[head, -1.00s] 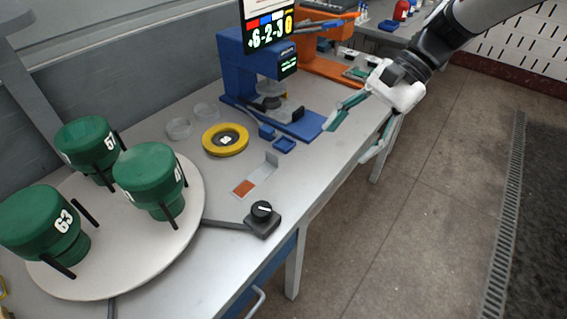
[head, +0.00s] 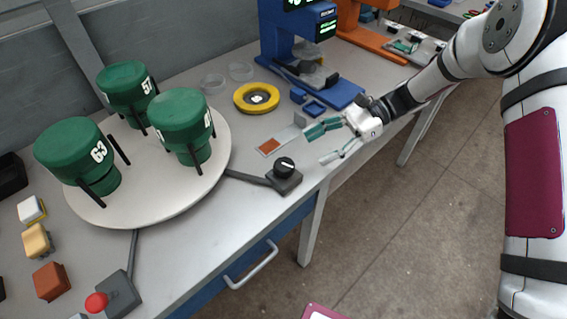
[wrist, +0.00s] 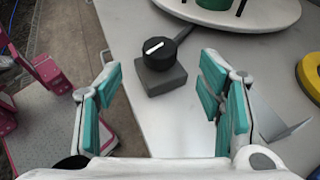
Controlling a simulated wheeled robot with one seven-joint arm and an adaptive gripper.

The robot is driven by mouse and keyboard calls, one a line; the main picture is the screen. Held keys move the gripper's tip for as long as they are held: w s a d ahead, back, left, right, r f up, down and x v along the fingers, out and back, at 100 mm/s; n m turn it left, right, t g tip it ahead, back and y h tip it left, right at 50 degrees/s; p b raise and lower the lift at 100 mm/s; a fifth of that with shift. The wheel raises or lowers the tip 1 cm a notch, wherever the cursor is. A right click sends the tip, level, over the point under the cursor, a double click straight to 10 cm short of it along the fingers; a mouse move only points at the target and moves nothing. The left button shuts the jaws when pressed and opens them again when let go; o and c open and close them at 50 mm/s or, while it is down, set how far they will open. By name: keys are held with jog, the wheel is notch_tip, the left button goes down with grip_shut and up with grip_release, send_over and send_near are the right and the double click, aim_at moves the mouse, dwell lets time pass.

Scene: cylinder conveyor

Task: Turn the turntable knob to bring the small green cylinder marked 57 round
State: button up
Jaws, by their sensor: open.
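The turntable (head: 140,205) is a pale round disc at the left of the head view, bearing three green cylinders. The cylinder marked 57 (head: 124,86) stands at the back, the one marked 63 (head: 70,152) at the front left. A third cylinder (head: 180,118) stands at the right, its number partly turned away. The knob (head: 284,167) is black with a white line, on a grey box at the table's front edge; it also shows in the wrist view (wrist: 158,52). My gripper (head: 316,144) is open and empty, to the right of the knob and apart from it.
A yellow ring (head: 256,97), a small blue tray (head: 314,108) and a metal bracket (head: 283,138) lie beyond the knob. A blue machine (head: 285,50) stands behind them. A red button (head: 97,302) and several coloured blocks are at the lower left.

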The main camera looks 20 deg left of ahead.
aim_at(286, 163)
jog(key=p+x, duration=0.2)
jog(key=x, duration=0.8)
jog(key=c, duration=1.2)
jog(key=shift+o, duration=0.2)
jog(key=shift+b, duration=0.3)
jog(key=shift+w+f+n+g+h+b, duration=0.15)
jog(key=shift+n+g+h+b, duration=0.3)
jog(key=shift+b, duration=0.45)
jog(key=shift+n+g+h+b, duration=0.25)
jog(key=shift+n+b, duration=0.1)
jog(key=shift+b, duration=0.4)
jog(key=shift+h, duration=0.3)
